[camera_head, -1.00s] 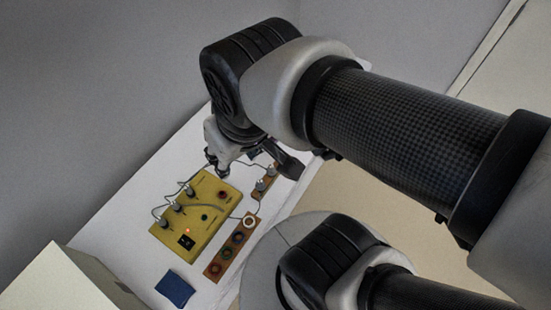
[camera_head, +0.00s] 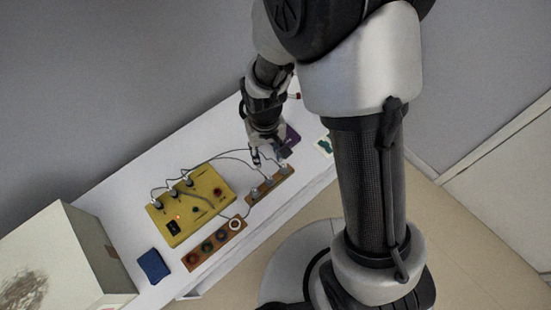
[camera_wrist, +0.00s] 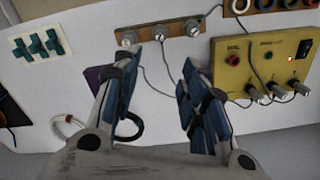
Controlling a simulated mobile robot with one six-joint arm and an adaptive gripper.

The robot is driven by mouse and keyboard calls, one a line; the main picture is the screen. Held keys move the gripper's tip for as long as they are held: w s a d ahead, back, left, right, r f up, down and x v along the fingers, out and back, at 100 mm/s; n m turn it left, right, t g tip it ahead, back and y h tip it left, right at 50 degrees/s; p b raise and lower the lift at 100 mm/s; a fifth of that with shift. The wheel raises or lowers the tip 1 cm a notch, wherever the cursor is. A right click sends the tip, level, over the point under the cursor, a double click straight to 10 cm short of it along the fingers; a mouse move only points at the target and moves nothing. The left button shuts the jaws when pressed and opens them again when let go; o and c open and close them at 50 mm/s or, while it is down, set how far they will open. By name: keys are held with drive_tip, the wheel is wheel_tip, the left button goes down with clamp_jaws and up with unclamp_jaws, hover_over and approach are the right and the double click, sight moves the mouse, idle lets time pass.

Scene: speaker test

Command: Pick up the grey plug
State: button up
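Several grey plugs are in view. In the wrist view, grey plugs stand along a brown wooden strip (camera_wrist: 145,34), among them a left plug (camera_wrist: 128,39), a middle plug (camera_wrist: 160,34) and a right plug (camera_wrist: 192,28). The strip also shows in the head view (camera_head: 258,194). More grey plugs (camera_wrist: 279,90) with cables are on the yellow box (camera_wrist: 238,72), which is also in the head view (camera_head: 208,188). My gripper (camera_wrist: 157,75) is open, its two dark fingers apart with nothing visibly held. In the head view it (camera_head: 270,155) is just beyond the strip.
Thin cables cross the white table (camera_head: 120,200) between box and strip. A strip with coloured rings (camera_head: 214,246), a blue block (camera_head: 153,266) and a large carton (camera_head: 60,255) lie to the left. A purple item (camera_wrist: 94,78) and a card with green shapes (camera_wrist: 38,46) are near my gripper.

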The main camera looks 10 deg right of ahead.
sight(269, 177)
wheel_tip(269, 177, down, 11)
drive_tip(key=b, duration=0.3)
drive_tip(key=shift+a, duration=0.1)
drive_tip(key=shift+s+d+f+b, duration=0.15)
drive_tip(key=shift+f+b, duration=0.5)
drive_tip(key=shift+f, duration=0.75)
drive_tip(key=shift+s+d+f+b, duration=0.15)
drive_tip(key=shift+f+b, duration=0.45)
drive_tip(key=shift+f, duration=0.75)
drive_tip(key=shift+r, duration=0.1)
drive_tip(key=shift+c, duration=0.5)
drive_tip(key=c, duration=0.6)
drive_tip(key=shift+r, duration=0.1)
wheel_tip(269, 177, up, 20)
drive_tip(key=p, duration=0.6)
